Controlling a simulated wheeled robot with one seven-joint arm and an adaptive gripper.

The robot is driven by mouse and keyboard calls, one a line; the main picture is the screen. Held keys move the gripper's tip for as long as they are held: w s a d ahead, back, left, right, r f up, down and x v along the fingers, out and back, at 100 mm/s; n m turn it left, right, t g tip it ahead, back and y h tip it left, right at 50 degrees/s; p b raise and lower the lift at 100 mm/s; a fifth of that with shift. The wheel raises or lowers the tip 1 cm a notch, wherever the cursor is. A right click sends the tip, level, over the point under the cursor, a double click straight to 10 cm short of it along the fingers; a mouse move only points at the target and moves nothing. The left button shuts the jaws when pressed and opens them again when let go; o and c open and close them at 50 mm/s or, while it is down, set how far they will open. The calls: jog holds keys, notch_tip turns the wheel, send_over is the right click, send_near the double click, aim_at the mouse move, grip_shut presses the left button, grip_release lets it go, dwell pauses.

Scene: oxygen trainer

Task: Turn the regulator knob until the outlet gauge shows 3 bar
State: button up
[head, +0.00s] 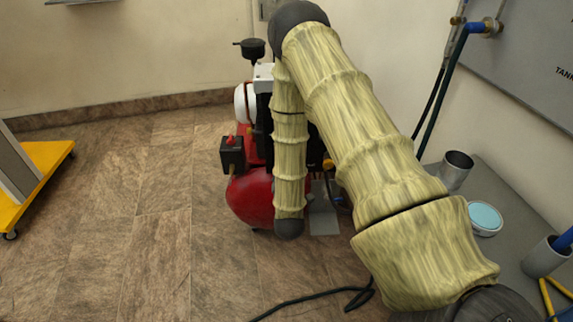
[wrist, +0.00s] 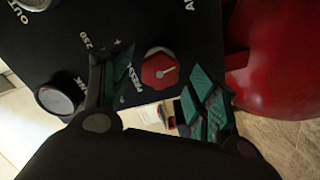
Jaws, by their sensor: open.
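The red regulator knob (wrist: 160,70) with a white pointer line sits on a black panel (wrist: 195,35) in the wrist view. My gripper (wrist: 163,88) is open, with one green-padded finger on either side of the knob; I cannot tell whether either finger touches it. A round gauge (wrist: 35,4) beside the letters "OUT" is cut off at the top left, and its reading cannot be seen. Another round dark fitting (wrist: 58,98) is at the left, its face too oblique to read.
The red compressor tank (head: 250,197) stands on the tiled floor behind my arm; it also shows in the wrist view (wrist: 275,60). A grey bench (head: 505,185) at the right holds a metal cup (head: 456,170) and a blue-topped tin (head: 485,218). The left floor is clear beside a yellow cart (head: 45,165).

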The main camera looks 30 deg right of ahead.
jog(key=v, duration=1)
jog(key=s+a+f+m+g+y, duration=0.1)
jog(key=s+a+f+g+y, duration=0.25)
jog(key=f, duration=0.45)
jog(key=s+a+f+m+g+y, duration=0.1)
jog(key=s+a+f+g+y, duration=0.2)
jog(key=s+f, duration=0.3)
jog(key=s+a+f+m+g+y, duration=0.1)
jog(key=s+a+f+g, duration=0.15)
jog(key=s, duration=0.45)
jog(key=s+a+f+m+g+y, duration=0.1)
jog(key=s+a+f+g, duration=0.15)
jog(key=s, duration=0.35)
jog(key=s+a+f+m+g+y, duration=0.1)
jog(key=s+a+f+g, duration=0.2)
jog(key=s, duration=0.4)
notch_tip(320, 180, up, 18)
jog(key=p, duration=1.9)
jog(key=shift+w+d+r+g, duration=0.25)
jog(key=shift+w+d+g, duration=0.1)
jog(key=shift+d, duration=0.1)
jog(key=shift+s, duration=0.1)
